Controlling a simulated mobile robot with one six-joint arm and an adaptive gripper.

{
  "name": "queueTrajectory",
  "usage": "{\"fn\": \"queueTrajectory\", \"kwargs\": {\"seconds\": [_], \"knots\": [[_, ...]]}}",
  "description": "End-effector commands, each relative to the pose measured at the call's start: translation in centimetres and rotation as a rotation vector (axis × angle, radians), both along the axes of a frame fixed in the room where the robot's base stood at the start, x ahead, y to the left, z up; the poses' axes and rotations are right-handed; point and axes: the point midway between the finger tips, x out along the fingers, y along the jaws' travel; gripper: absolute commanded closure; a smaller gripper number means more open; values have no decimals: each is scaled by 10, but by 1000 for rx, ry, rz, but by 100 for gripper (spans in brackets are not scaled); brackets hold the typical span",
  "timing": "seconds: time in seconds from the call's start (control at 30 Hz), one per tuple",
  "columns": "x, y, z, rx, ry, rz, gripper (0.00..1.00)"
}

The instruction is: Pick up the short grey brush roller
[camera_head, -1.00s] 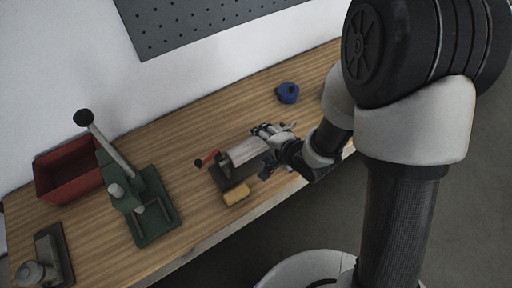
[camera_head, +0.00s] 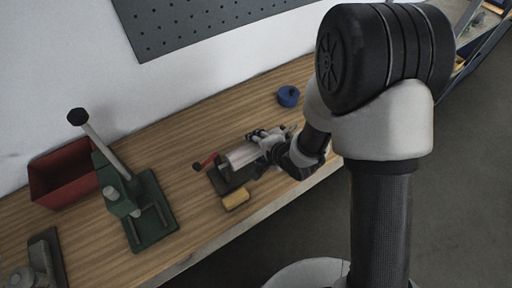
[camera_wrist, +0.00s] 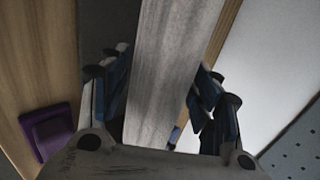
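A light grey cylinder-like piece (camera_head: 243,155), which I take to be the grey brush roller, lies over a dark base on the wooden bench in the head view. In the wrist view the grey piece (camera_wrist: 165,65) runs lengthwise between my fingers. My gripper (camera_head: 264,139) is at its right end in the head view. In the wrist view my gripper (camera_wrist: 160,88) is open, with a blue-and-dark finger on each side of the grey piece. Whether the fingers touch it is unclear. My gripper hides its right end.
A red handle (camera_head: 207,160) sits left of the roller. A yellow block (camera_head: 236,199) lies in front, near the bench edge. A blue round object (camera_head: 288,96) is behind. A green lever press (camera_head: 146,213) and red bin (camera_head: 64,174) stand left. Bare bench lies between press and roller.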

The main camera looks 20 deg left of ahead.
Motion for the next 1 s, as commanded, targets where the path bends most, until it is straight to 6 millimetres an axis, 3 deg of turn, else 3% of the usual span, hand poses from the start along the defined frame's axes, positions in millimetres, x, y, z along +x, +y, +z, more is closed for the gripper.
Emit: {"fn": "queueTrajectory", "kwargs": {"seconds": [0.6, 1.0], "knots": [[0, 0, 0, 0, 0, 0, 86], [1, 0, 11, 3, -3, -1, 86]]}}
